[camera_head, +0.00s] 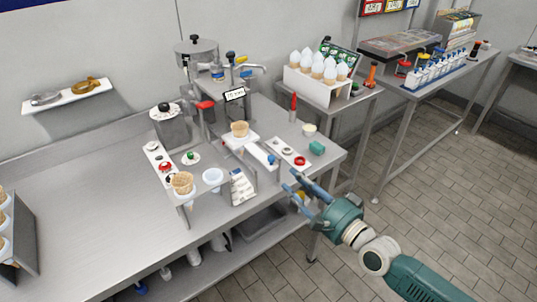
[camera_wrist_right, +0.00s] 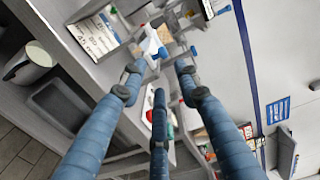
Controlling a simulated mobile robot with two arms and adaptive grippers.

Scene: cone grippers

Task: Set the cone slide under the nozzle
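A white cone slide (camera_head: 256,150) with a blue knob (camera_head: 272,158) runs out from the front of the dispensing machine (camera_head: 212,95). A wafer cone (camera_head: 239,129) stands upright at its inner end. The nozzle is small and hard to make out; I cannot tell whether the cone is directly below it. My right gripper (camera_head: 302,187) is open and empty, its blue fingers spread, at the counter's front edge, right of and nearer than the slide and apart from it. In the right wrist view its fingers (camera_wrist_right: 158,80) point toward a blue knob (camera_wrist_right: 163,52). My left gripper is not in view.
A stand holds a cone (camera_head: 182,183) and an empty white ring (camera_head: 213,176). A white cone rack (camera_head: 318,88) stands behind.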

